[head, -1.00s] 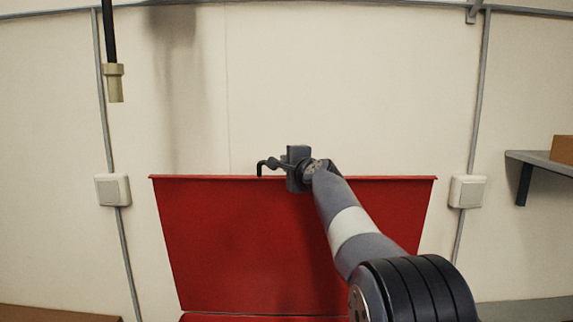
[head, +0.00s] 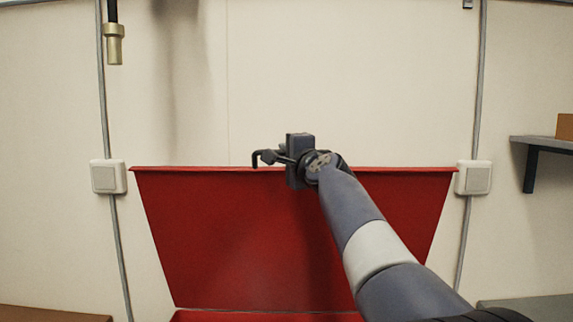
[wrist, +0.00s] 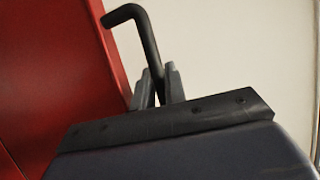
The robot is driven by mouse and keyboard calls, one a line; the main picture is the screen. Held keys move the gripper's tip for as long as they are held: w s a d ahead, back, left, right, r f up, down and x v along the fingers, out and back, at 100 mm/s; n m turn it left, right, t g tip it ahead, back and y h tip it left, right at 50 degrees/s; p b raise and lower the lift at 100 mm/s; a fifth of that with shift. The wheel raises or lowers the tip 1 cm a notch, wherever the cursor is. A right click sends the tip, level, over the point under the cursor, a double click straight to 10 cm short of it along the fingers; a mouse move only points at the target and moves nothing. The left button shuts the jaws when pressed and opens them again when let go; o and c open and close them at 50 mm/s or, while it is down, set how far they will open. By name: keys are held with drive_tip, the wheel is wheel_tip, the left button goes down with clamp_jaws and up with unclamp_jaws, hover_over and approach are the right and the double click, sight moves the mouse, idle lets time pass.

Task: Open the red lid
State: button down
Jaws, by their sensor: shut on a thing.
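The red lid (head: 240,235) is raised, standing up wide in front of the wall in the head view. Its top edge runs level across the picture. My gripper (head: 277,157) is at the middle of that top edge. It is shut on a black bent rod (head: 257,157), whose hooked end points down at the lid's edge. In the wrist view, my fingers (wrist: 158,86) close around the rod (wrist: 148,42), and its bent tip meets or overlaps the edge of the red lid (wrist: 60,70). I cannot tell whether the rod is fixed to the lid.
A pale wall stands behind the lid, with white boxes (head: 108,177) and (head: 473,178) on either side. A dark hanging pipe with a brass end (head: 114,45) is at upper left. A shelf (head: 540,143) with a brown box (head: 564,127) is at right.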

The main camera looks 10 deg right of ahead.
drive_tip(key=s+b, duration=0.1)
drive_tip(key=s+f+b, duration=0.1)
drive_tip(key=s+b, duration=0.1)
drive_tip(key=shift+s+a+f+t+b, duration=0.2)
drive_tip(key=shift+a+t+b, duration=0.1)
drive_tip(key=shift+a, duration=0.05)
drive_tip(key=c, duration=1.5)
unclamp_jaws()
drive_tip(key=shift+o, duration=0.2)
drive_tip(key=shift+s, duration=0.1)
drive_tip(key=b+v, duration=0.3)
drive_tip(key=v, duration=0.7)
drive_tip(key=shift+s+d, duration=0.2)
drive_tip(key=shift+s, duration=0.1)
